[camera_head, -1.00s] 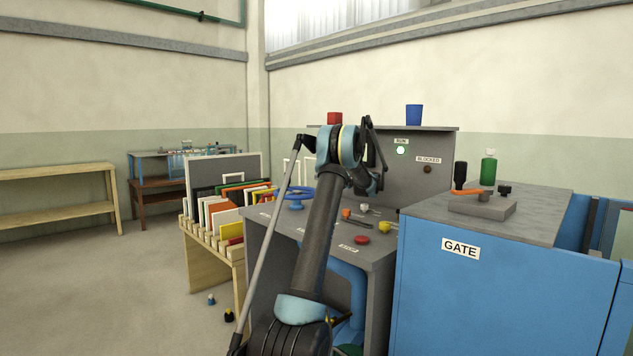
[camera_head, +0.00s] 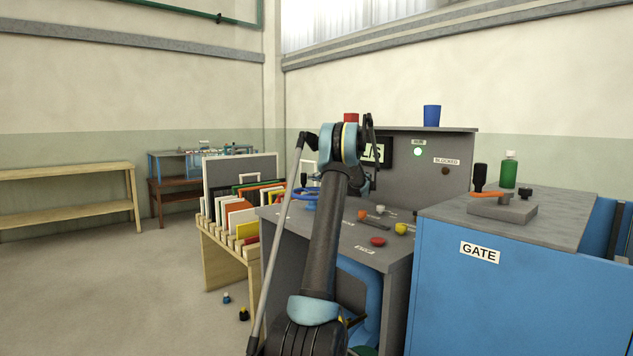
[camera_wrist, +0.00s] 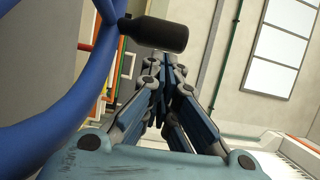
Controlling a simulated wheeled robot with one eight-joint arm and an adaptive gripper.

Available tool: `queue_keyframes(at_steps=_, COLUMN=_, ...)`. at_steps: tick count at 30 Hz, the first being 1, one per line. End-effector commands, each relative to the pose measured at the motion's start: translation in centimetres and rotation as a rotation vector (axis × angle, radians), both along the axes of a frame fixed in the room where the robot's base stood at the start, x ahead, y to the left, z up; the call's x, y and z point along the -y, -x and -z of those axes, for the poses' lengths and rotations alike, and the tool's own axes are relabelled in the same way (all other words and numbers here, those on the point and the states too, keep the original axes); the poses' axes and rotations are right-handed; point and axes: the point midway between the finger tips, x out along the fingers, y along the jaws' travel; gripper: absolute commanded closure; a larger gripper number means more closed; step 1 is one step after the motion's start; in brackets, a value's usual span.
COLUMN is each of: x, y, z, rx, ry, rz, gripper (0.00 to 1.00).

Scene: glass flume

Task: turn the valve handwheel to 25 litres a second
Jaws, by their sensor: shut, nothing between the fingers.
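The blue valve handwheel (camera_head: 306,194) stands on the grey console (camera_head: 350,235), partly hidden by my arm in the head view. In the wrist view its blue rim (camera_wrist: 65,120) fills the left side, with a black handle (camera_wrist: 154,33) sticking out from it. My gripper (camera_wrist: 170,64) is shut and empty. Its fingertips appear just below the black handle in that picture; I cannot tell whether they touch it. The display (camera_head: 375,154) shows part of "L/S", its number hidden behind my arm.
The console also bears a red button (camera_head: 377,241), a yellow knob (camera_head: 401,229) and an orange-ended lever (camera_head: 372,220). The blue GATE cabinet (camera_head: 480,285) stands close on the right. A rack of coloured boards (camera_head: 238,215) stands left. Open floor lies further left.

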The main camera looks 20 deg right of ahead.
Motion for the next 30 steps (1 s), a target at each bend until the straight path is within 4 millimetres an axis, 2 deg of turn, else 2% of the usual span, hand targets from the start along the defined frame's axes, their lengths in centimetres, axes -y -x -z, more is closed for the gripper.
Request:
queue_keyframes(at_steps=6, x=-0.1, y=0.0, z=0.0, rx=0.0, ry=0.0, rz=0.0, gripper=1.0)
queue_keyframes(at_steps=11, x=-1.3, y=-0.2, z=0.0, rx=0.0, ry=0.0, rz=0.001, gripper=1.0)
queue_keyframes(at_steps=20, x=-1.2, y=-0.2, z=0.0, rx=0.0, ry=0.0, rz=0.0, gripper=1.0)
queue_keyframes(at_steps=26, x=0.1, y=-0.5, z=0.1, rx=0.0, ry=0.0, rz=-0.003, gripper=1.0)
queue_keyframes(at_steps=30, x=1.9, y=-0.8, z=0.2, rx=-0.001, ry=0.0, rz=-0.008, gripper=1.0)
